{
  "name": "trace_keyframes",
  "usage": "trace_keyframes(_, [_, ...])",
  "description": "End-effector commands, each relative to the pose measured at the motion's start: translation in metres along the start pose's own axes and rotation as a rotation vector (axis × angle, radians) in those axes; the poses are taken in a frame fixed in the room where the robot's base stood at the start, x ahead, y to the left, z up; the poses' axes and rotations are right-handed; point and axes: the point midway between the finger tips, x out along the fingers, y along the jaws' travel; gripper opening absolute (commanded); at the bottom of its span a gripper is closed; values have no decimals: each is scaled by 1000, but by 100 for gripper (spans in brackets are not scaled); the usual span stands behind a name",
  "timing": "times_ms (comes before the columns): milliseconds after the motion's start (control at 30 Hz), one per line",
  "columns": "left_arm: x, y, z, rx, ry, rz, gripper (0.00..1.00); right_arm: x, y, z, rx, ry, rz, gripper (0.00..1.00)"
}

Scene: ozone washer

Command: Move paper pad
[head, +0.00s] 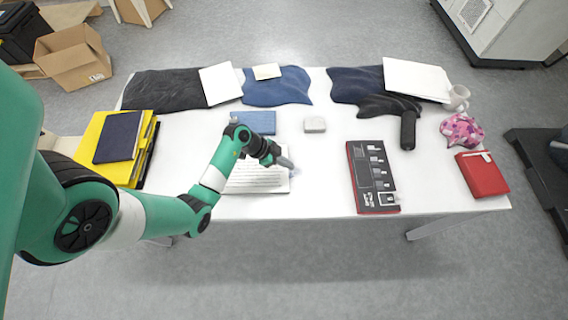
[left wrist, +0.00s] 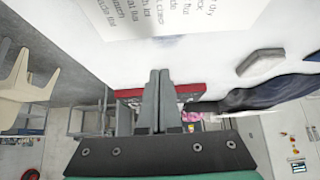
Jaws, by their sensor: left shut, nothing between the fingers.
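A white sheet or pad with printed lines (head: 250,180) lies flat on the table near its front edge, left of centre. I cannot tell whether it is one sheet or a pad. Part of it is hidden behind my left arm. In the left wrist view its printed corner (left wrist: 135,22) shows at the top. My left gripper (head: 288,164) is shut and empty at the right edge of this paper; I cannot tell whether it touches. Its closed fingers (left wrist: 156,82) show in the left wrist view. My right gripper is not in view.
Nearby on the white table (head: 320,185) are a blue book (head: 255,122), a small grey block (head: 315,124) and a red-and-black box (head: 371,177). A yellow stack (head: 92,150) stands left. Cloths (head: 275,88) lie along the back. The table between the paper and box is clear.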

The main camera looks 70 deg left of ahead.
Motion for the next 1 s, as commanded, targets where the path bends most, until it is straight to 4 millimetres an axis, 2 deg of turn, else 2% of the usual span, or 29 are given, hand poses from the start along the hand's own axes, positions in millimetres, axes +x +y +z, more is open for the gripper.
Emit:
trace_keyframes(33, [16,1,4,3,-1,3,0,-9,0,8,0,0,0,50])
trace_keyframes(300, [76,1,4,4,0,3,0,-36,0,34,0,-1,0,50])
trace_keyframes(333, [77,0,6,1,0,1,0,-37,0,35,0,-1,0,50])
trace_keyframes(400, [61,-1,16,-4,1,-4,0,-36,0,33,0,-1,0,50])
trace_keyframes(567, [48,0,30,-2,-1,-2,0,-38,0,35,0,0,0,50])
trace_keyframes(900, [45,1,32,1,-1,0,0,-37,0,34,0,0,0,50])
trace_keyframes(1000, [41,0,32,-1,-1,1,0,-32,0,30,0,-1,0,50])
